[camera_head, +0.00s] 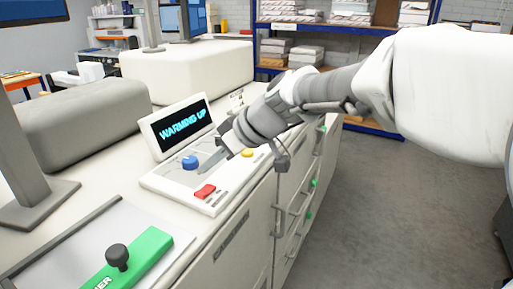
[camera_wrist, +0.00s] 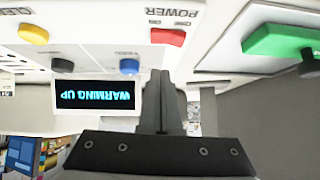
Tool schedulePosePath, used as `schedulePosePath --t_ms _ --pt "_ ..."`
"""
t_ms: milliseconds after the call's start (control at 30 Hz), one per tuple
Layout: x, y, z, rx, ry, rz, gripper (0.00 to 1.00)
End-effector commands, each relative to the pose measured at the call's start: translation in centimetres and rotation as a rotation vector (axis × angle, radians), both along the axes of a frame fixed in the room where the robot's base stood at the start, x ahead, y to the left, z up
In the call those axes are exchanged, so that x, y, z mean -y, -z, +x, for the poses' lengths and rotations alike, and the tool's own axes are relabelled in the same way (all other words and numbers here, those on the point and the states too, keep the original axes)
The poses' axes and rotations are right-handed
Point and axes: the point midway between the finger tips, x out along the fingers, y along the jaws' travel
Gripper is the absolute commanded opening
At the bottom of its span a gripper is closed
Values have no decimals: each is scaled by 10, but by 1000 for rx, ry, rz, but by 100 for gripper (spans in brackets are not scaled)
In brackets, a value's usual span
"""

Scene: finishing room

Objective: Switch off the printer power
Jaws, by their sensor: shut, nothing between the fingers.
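The red power switch (camera_head: 204,192) sits at the near front corner of the printer's white control panel (camera_head: 157,183). In the wrist view, which is upside down, the red switch (camera_wrist: 167,37) lies beside the printed words POWER, ON and OFF. I cannot tell which way it is tipped. The display (camera_head: 183,130) is lit and reads WARMING UP. My gripper (camera_head: 207,167) is shut and empty, over the panel between the blue button and the red switch. Its closed fingers (camera_wrist: 165,75) point towards the red switch and appear apart from it.
A blue button (camera_head: 190,162) is close to my fingertips; a yellow button (camera_head: 247,153) is farther right. A black button (camera_wrist: 62,65) shows in the wrist view. A green block with a black knob (camera_head: 117,256) is at the near left. The floor (camera_head: 385,190) at right is clear.

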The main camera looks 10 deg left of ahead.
Motion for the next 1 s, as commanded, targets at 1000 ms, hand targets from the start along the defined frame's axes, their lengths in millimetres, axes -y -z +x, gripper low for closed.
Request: schedulePosePath --t_ms 1000 --pt "71 -74 -11 -1 2 0 0"
